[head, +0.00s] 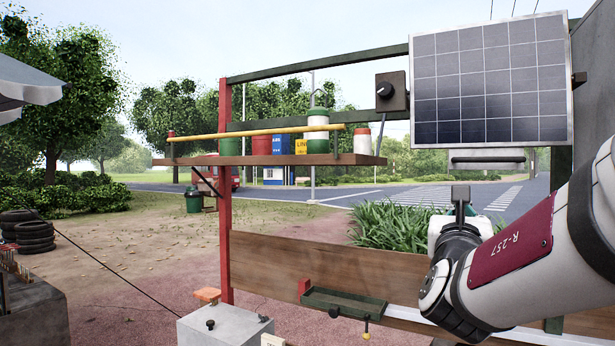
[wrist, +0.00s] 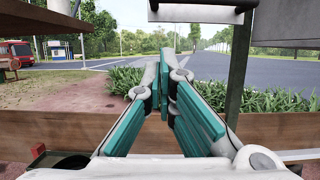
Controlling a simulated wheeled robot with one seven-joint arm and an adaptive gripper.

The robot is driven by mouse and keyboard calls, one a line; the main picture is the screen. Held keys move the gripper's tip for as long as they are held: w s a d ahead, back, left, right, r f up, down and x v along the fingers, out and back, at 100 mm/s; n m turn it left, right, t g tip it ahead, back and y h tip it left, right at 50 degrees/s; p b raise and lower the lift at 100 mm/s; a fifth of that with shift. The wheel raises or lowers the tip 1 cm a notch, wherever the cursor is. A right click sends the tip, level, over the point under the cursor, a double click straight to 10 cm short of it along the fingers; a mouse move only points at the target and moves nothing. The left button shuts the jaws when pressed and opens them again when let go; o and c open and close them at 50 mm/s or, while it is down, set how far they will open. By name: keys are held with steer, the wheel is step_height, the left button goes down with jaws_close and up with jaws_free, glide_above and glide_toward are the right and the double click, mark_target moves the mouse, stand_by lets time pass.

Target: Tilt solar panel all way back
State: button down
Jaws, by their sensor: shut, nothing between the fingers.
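The solar panel (head: 490,82) is a dark gridded panel in a pale frame, at the upper right of the head view. Its face is turned toward me and looks nearly upright. The bar also crosses the top of the wrist view (wrist: 202,14). My gripper (head: 461,192) is below the bar and apart from it in the picture; its distance in depth is unclear. In the wrist view my gripper (wrist: 167,60) has its teal-padded fingers closed together at the tips, with nothing between them.
A dark control box with a knob (head: 391,91) is left of the panel. A wooden shelf (head: 270,160) holds several cans, with a yellow rail (head: 255,132) in front. A green tray (head: 343,307) is fixed to the lower board. A dark post (wrist: 239,70) stands right of my fingers.

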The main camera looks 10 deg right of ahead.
steer(key=shift+d, duration=0.1)
steer(key=p+x, duration=0.2)
steer(key=x, duration=0.8)
steer(key=s+a+r, duration=0.1)
steer(key=s+a+r+p, duration=0.1)
steer(key=s, duration=0.1)
steer(key=shift+w+r+p, duration=0.1)
steer(key=shift+p, duration=0.2)
